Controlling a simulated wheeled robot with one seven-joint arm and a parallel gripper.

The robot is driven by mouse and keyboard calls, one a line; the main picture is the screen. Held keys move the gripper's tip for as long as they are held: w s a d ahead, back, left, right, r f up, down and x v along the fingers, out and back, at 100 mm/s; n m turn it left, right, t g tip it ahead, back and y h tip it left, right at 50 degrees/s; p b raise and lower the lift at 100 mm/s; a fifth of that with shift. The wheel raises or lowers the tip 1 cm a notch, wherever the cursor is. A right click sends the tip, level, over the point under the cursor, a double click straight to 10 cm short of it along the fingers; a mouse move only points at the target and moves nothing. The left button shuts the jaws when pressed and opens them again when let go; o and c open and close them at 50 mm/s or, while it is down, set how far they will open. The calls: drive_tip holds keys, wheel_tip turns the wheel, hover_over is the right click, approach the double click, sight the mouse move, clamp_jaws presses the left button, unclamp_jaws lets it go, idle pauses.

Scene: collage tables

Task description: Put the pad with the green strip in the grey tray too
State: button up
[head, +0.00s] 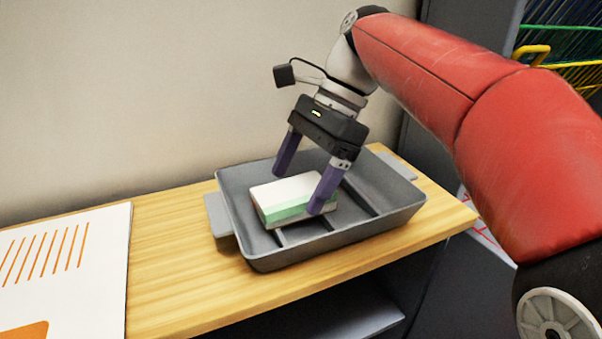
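The pad with the green strip (287,213) is inside the grey tray (238,214), towards its left part. Its top is white, the green band runs along its near side, and a greyish layer shows below the band; I cannot tell whether that is a separate pad. My gripper (298,191) is over the tray with its two purple fingers spread on either side of the pad. One finger is at the pad's far edge and the other covers part of its near right side. I cannot tell whether both fingers press on it. The pad's underside is hidden.
The tray stands on a wooden tabletop (180,260) against a pale wall, near the right end. A white sheet with orange stripes (70,260) lies at the left. Bare wood is between them. A dark rack with coloured wires (560,45) stands at the back right.

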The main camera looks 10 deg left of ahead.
drive_tip(key=p+v, duration=0.2)
drive_tip(key=v, duration=0.5)
drive_tip(key=shift+w+d+r, duration=0.15)
drive_tip(key=shift+r, duration=0.2)
idle(0.4)
